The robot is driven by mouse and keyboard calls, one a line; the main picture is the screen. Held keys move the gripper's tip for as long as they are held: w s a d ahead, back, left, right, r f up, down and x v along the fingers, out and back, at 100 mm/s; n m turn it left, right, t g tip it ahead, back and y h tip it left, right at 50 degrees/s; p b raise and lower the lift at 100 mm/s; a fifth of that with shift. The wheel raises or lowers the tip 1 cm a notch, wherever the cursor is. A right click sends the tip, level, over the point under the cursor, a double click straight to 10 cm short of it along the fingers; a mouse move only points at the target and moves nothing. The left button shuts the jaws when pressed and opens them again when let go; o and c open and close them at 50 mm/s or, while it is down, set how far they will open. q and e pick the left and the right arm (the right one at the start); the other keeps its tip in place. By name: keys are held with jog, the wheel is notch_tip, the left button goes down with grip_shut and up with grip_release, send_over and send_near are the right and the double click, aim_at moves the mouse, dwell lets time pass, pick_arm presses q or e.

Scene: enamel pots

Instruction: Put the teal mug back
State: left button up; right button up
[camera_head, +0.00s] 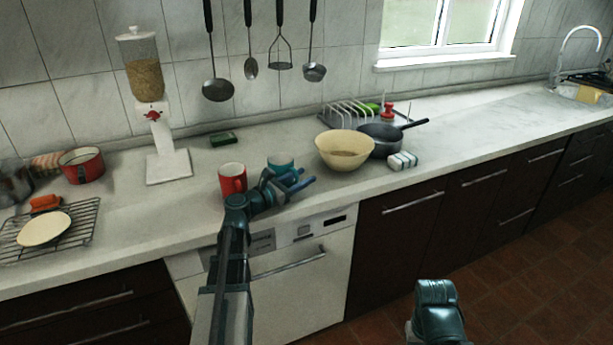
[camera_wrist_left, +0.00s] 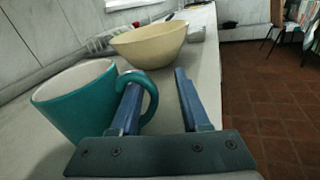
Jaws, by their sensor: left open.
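The teal mug (camera_head: 281,165) stands on the counter, partly hidden behind my left gripper (camera_head: 306,182) in the head view. In the left wrist view the teal mug (camera_wrist_left: 84,104) is large at the left, upright, with its handle pointing right. My left gripper (camera_wrist_left: 156,92) is open, and its left finger overlaps the mug's handle in the picture. I cannot tell whether that finger passes through the handle or is beside it.
A red mug (camera_head: 232,179) stands just left of the teal mug. A grain dispenser (camera_head: 166,166) stands at the left. The counter's right stretch (camera_head: 480,115) is clear.

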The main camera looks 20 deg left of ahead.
pick_arm(q)
jog(key=v, duration=1.2)
jog(key=s+d+f+m+g+h, duration=0.1)
jog(key=d+f+m+g, duration=0.35)
jog(key=d, duration=0.35)
jog(key=s+d+f+m+g+h, duration=0.1)
jog(key=d+f+m+g, duration=0.25)
jog(key=d+m, duration=0.4)
jog(key=d+f+m+g, duration=0.3)
jog(key=d+f+m, duration=0.15)
jog(key=d, duration=0.55)
jog(key=s+d+f+m+g+y, duration=0.35)
jog(key=s+d+m, duration=0.2)
jog(key=m, duration=0.35)
jog(key=s+d+f+m+g+y, duration=0.3)
jog(key=s+d+f+m+y, duration=0.15)
jog(key=s+m, duration=0.3)
notch_tip(320, 180, up, 17)
jog(key=a+m+y+p, duration=0.1)
jog(key=p, duration=1.7)
